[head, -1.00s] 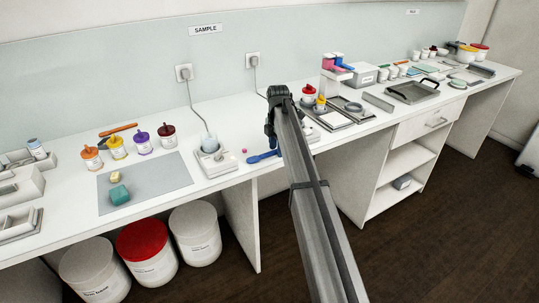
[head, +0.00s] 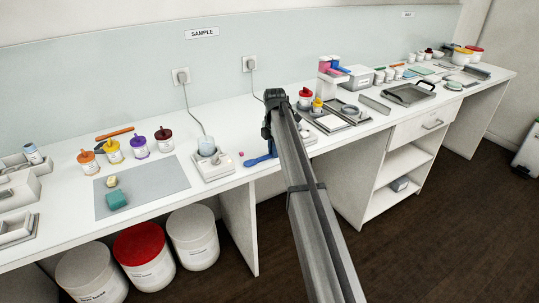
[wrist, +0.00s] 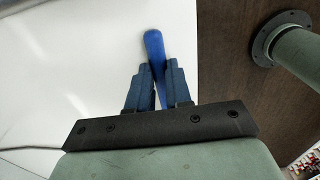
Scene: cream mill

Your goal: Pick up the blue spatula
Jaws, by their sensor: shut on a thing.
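The blue spatula (head: 258,160) lies at the front edge of the white bench, just left of my arm in the head view. In the wrist view the spatula (wrist: 153,46) points away from between the two dark blue fingers. My gripper (wrist: 158,78) is shut on it. The part of the spatula between and behind the fingers is mostly hidden. In the head view my arm hides the fingertips, and I cannot tell whether the spatula is clear of the bench top.
A white device with a beaker (head: 207,157) stands left of the spatula, with a small pink piece (head: 241,154) between. A tray with red- and yellow-topped containers (head: 318,104) is to the right. The bench edge drops to the dark floor (head: 400,250).

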